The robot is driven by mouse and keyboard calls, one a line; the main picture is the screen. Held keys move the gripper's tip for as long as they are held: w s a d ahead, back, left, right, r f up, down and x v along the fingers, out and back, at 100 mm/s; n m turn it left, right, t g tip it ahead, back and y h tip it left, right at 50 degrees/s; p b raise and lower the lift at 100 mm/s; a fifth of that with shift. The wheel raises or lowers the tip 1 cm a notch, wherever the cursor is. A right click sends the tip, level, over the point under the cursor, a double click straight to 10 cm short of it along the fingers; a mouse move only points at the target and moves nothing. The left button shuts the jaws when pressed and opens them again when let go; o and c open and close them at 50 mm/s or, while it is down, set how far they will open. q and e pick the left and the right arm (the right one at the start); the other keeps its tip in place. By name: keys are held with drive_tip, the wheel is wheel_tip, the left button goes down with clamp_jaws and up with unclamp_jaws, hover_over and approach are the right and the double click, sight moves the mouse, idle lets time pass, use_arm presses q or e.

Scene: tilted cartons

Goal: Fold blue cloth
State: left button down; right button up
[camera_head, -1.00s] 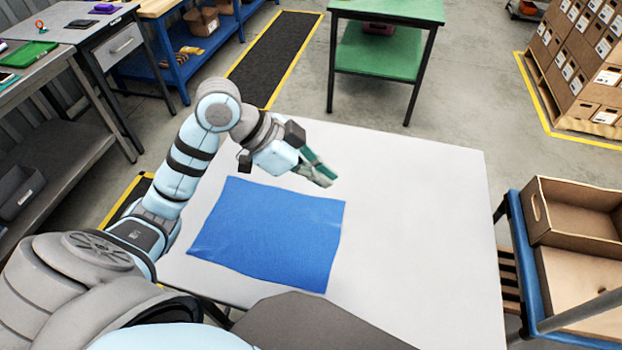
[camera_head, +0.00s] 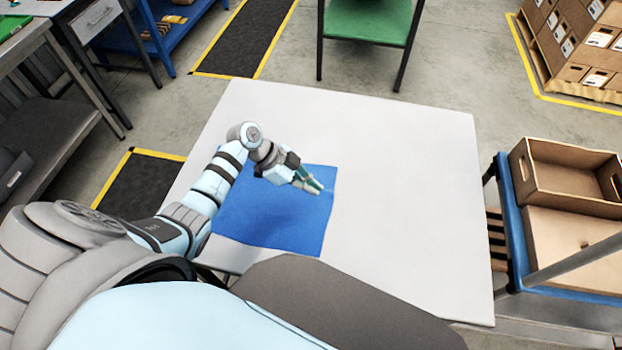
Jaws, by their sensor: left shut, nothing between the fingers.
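The blue cloth (camera_head: 275,232) lies spread out flat on the left half of a white table (camera_head: 400,200). Its upper left part is hidden behind my left arm. My left gripper (camera_head: 318,189) is over the cloth's upper right part, with its fingers pointing right and down. Its fingers are shut with nothing between them. I cannot tell whether the fingertips touch the cloth. My right gripper is not in view.
The right half of the white table is clear. A blue cart with an open cardboard box (camera_head: 565,170) stands close to the table's right side. A green table (camera_head: 370,20) stands behind, and stacked cartons (camera_head: 585,45) are at the far right.

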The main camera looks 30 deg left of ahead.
use_arm(q)
drive_tip(key=shift+w+f, duration=0.1)
drive_tip(key=shift+f, duration=0.55)
drive_tip(key=shift+r, duration=0.15)
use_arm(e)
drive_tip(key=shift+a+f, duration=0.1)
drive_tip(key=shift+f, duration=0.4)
use_arm(q)
drive_tip(key=c, duration=0.8)
unclamp_jaws()
drive_tip(key=shift+r, duration=0.1)
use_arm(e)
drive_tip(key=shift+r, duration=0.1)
use_arm(q)
wheel_tip(320, 180, up, 9)
drive_tip(key=p, duration=0.6)
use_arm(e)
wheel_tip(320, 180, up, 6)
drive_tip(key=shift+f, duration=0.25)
